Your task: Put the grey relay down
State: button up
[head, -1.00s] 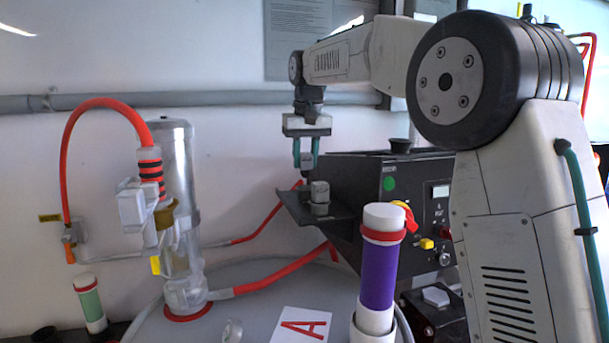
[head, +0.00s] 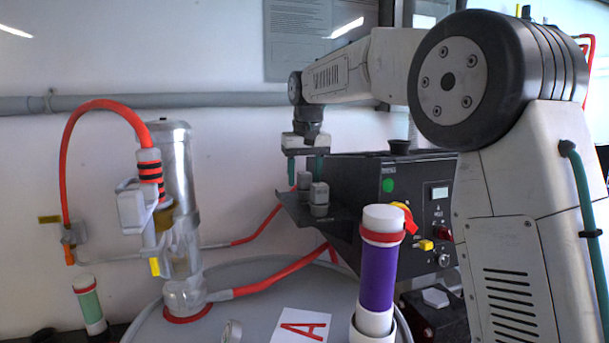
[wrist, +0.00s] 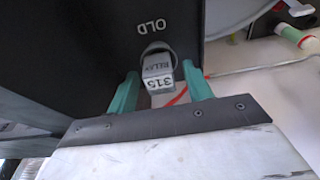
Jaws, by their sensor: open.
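In the wrist view the relay (wrist: 158,82) shows the label "315 RELAY" and appears upright on the dark surface, beside the word "OLD". My gripper (head: 306,174) is open just above it, its green fingers spread on either side with gaps. In the wrist view my gripper (wrist: 160,72) has the relay between its fingers.
The black control box (head: 415,190) stands right of the shelf. A purple-banded white cylinder (head: 379,272) rises in front of it. A clear cylinder with a red hose (head: 178,215) stands at the left. The wall behind carries a grey pipe (head: 200,100).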

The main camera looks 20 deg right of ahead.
notch_tip(320, 180, up, 12)
jog(key=s, duration=0.1)
jog(key=shift+s, duration=0.4)
dwell(0.3)
